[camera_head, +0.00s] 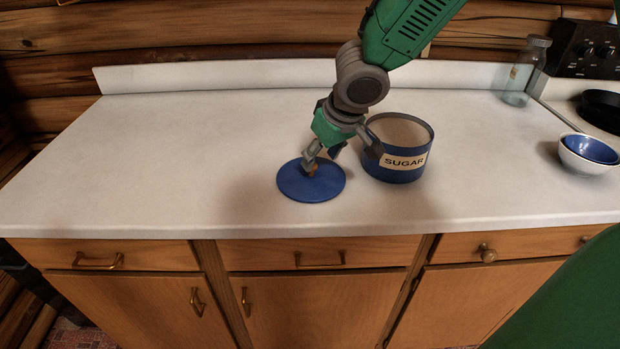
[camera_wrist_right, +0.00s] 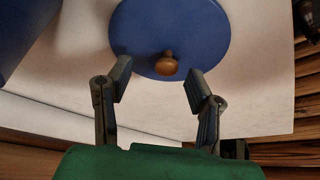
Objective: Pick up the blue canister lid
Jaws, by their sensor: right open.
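The blue canister lid (camera_head: 304,187) is a flat round disc lying on the white counter. It has a small brown wooden knob on top. My right gripper (camera_head: 318,163) is just above the lid, reaching down from the upper right, and hides part of the knob in the head view. In the right wrist view the lid (camera_wrist_right: 185,25) lies ahead of the gripper. There the two fingers (camera_wrist_right: 157,88) are spread apart, with the knob (camera_wrist_right: 166,65) near the gap between their tips. Nothing is held. My left gripper is not in view.
An open blue canister labelled SUGAR (camera_head: 398,170) stands close to the lid's right, beside my arm. A glass jar (camera_head: 522,75) stands at the back right. Blue-and-white bowls (camera_head: 587,155) sit at the right by the stove (camera_head: 590,48). The counter's left side (camera_head: 150,150) is clear.

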